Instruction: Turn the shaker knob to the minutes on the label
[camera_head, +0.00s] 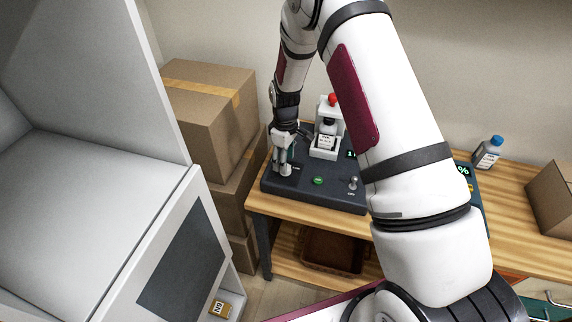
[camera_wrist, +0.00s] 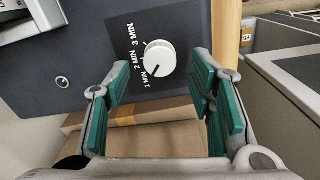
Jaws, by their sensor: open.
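The shaker knob (camera_wrist: 159,57) is a white round dial on a black panel marked 1 MIN, 2 MIN and 3 MIN in the wrist view. A short dark mark on its face seems to point toward 1 MIN. My gripper (camera_wrist: 160,70) is open, its green-padded fingers on either side of the knob with gaps visible. In the head view my gripper (camera_head: 284,168) is down at the left end of the dark shaker base (camera_head: 335,201).
The base also has a green button (camera_head: 318,180) and a toggle switch (camera_head: 353,184) by the word OFF. My arm hides most of its display. Cardboard boxes (camera_head: 208,112) stand close on the left. A blue-capped bottle (camera_head: 487,152) stands on the wooden table (camera_head: 520,200) at right.

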